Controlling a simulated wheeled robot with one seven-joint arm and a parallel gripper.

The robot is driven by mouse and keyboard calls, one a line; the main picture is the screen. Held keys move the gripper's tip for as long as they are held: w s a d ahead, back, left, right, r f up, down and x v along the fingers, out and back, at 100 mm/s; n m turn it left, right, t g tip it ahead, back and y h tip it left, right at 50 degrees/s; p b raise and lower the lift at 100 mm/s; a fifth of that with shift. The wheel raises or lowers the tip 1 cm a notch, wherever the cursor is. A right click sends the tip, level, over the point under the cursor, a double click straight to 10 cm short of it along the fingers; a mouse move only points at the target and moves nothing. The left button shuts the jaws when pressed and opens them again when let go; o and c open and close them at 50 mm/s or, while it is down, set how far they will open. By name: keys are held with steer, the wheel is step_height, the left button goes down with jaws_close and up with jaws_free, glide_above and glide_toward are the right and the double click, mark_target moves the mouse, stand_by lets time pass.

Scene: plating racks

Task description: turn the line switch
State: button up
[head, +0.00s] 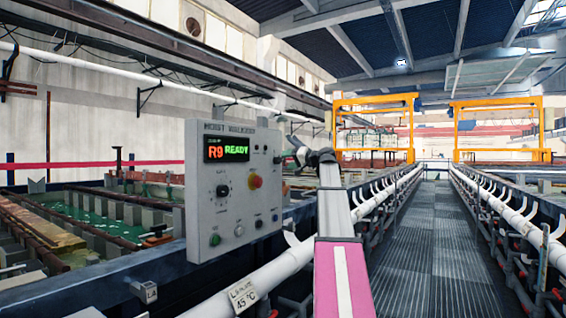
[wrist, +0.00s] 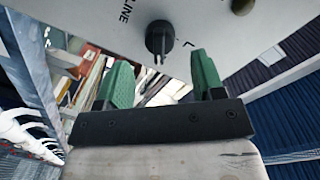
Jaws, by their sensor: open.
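The line switch (wrist: 160,38) is a black knob with a narrow grip on a pale panel in the wrist view, beside the lettering "LINE". My gripper (wrist: 160,72) is open, with its two green fingers apart and nothing between them. The switch appears beyond the fingertips, roughly centred between them, and apart from them. In the head view the grey control panel (head: 205,225) has a black knob (head: 222,190) on its face, with its label too small to read. My gripper (head: 298,156) is at the panel's right edge there.
Tanks of green liquid (head: 95,222) lie left. A grated walkway (head: 428,240) runs clear at right.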

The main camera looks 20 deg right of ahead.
steer(key=v, duration=0.6)
steer(key=shift+s+d, duration=0.2)
steer(key=shift+s, duration=0.05)
